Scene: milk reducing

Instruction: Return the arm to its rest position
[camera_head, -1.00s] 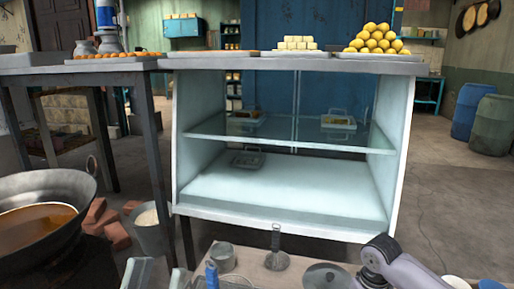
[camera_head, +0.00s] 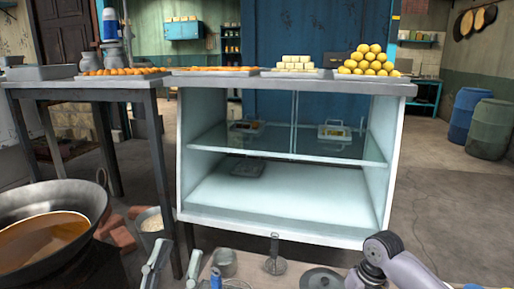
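My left gripper (camera_head: 180,246) is at the bottom of the head view, left of centre. Its two grey fingers stand apart with nothing visible between them, so it is open. It is in front of the glass-shelved display cabinet (camera_head: 276,208), near the left edge of a low work surface (camera_head: 257,276). My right arm (camera_head: 388,258) shows at the bottom right as a bent grey and black link. Its gripper is out of view.
A large wok (camera_head: 85,200) of brown liquid stands at left, beside bricks and a bucket (camera_head: 151,226). The low surface holds a metal cup (camera_head: 225,263), a whisk-like tool (camera_head: 275,262), a round lid (camera_head: 325,280) and a blue item (camera_head: 215,278). Floor at right is open.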

